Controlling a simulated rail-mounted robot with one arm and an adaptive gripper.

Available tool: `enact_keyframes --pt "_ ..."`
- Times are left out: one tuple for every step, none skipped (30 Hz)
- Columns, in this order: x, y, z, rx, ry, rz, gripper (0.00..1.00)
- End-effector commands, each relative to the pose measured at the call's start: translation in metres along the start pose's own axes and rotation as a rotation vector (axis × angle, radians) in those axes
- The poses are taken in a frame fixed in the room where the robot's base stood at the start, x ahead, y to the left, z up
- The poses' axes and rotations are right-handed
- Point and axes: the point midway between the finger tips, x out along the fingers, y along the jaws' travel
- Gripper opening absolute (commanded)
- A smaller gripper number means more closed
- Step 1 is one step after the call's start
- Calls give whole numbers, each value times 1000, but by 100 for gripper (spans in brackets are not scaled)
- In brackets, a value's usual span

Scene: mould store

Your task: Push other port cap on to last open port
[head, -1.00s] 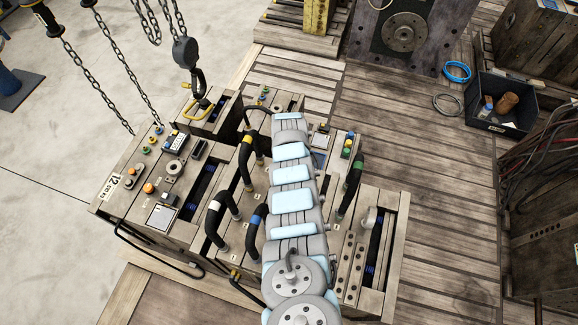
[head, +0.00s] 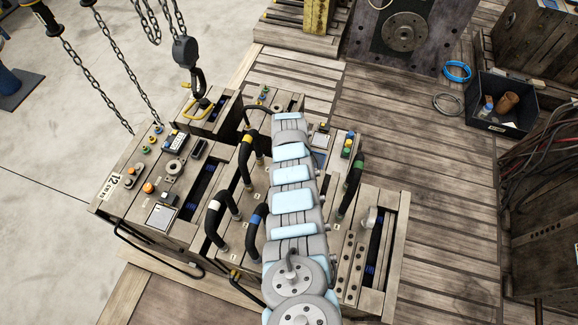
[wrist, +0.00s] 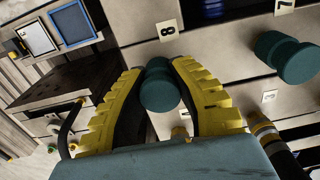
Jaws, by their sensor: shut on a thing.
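In the wrist view my gripper (wrist: 157,68) has its yellow fingers closed around the sides of a dark teal port cap (wrist: 161,90). The cap is just below a white label 8 (wrist: 167,29) on the pale mould face. The port behind it is hidden, so I cannot tell whether the cap touches it. A second teal cap (wrist: 287,57) sits on the face at the right, by label 7 (wrist: 285,5). In the head view the mould (head: 122,187) lies below my arm, and my gripper and the caps are hidden.
Black hoses (head: 214,219) arch over the mould's top. A hook on a chain (head: 186,55) hangs at its back left. A black bin (head: 513,137) with loose items stands at the right. In the wrist view, a hose with a banded end (wrist: 265,131) is close to the right finger.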

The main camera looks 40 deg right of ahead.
Motion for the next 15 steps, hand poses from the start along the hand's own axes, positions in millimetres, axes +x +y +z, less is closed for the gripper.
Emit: enact_keyframes --pt "0 0 0 0 0 0 0" --pt "1 0 0 1 0 0 0" --pt "1 0 0 0 0 0 0" --pt "1 0 0 0 0 0 0" --pt "1 0 0 0 0 0 0" --pt "1 0 0 0 0 0 0" --pt "1 0 0 0 0 0 0" --pt "1 0 0 0 0 0 0" --pt "1 0 0 0 0 0 0" --pt "1 0 0 0 0 0 0" --pt "1 0 0 0 0 0 30" --pt "1 0 0 0 0 0 41" --pt "1 0 0 0 0 0 50" --pt "1 0 0 0 0 0 51" --pt "1 0 0 0 0 0 51"
